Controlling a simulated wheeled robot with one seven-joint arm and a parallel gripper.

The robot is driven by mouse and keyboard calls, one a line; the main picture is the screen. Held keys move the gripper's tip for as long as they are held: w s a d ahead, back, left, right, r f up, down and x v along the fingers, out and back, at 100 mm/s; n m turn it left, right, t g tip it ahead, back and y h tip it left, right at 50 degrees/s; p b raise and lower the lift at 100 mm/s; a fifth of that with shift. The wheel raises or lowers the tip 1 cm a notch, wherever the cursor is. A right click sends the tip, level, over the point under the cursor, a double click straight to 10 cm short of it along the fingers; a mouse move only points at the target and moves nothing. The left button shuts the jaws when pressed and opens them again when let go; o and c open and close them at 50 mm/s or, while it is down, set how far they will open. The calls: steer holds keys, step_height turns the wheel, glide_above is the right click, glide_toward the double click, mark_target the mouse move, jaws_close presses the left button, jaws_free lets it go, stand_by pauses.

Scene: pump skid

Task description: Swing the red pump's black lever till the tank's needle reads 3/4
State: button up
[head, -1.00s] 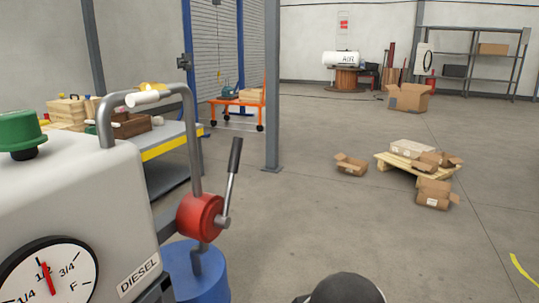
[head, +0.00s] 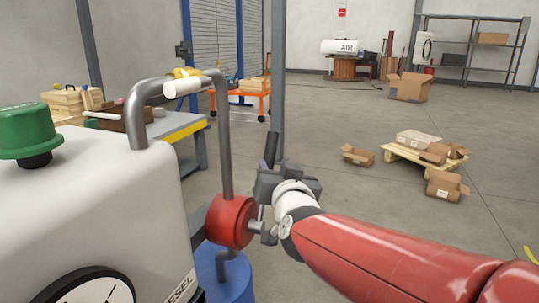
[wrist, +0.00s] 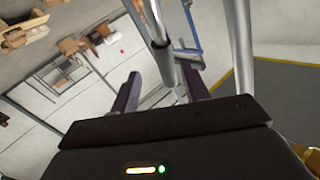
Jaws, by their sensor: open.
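The red pump (head: 230,220) sits at the right of the white diesel tank (head: 110,195). Its black lever (head: 272,147) stands nearly upright, leaning slightly right; my gripper hides its middle. The tank's gauge (head: 95,292) is cut off by the bottom edge and its needle is out of view. My gripper (head: 264,168) is at the lever, just below the top of its black grip. In the wrist view the two dark fingers (wrist: 160,90) are apart, with a rod-like part running between them. I cannot tell whether they touch the lever.
A grey bent pipe (head: 222,130) rises beside the lever, close to my gripper. A blue drum (head: 228,277) stands below the pump. A workbench (head: 190,128) is behind the tank.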

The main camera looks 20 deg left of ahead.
mark_target(268, 153)
steer(key=shift+w+a+r, duration=0.15)
steer(key=shift+w+a, duration=0.05)
steer(key=shift+a, duration=0.3)
steer(key=x, duration=0.7)
steer(key=shift+w+r+p, duration=0.2)
steer(key=shift+w+p, duration=0.1)
steer(key=shift+p, duration=0.05)
jaws_close()
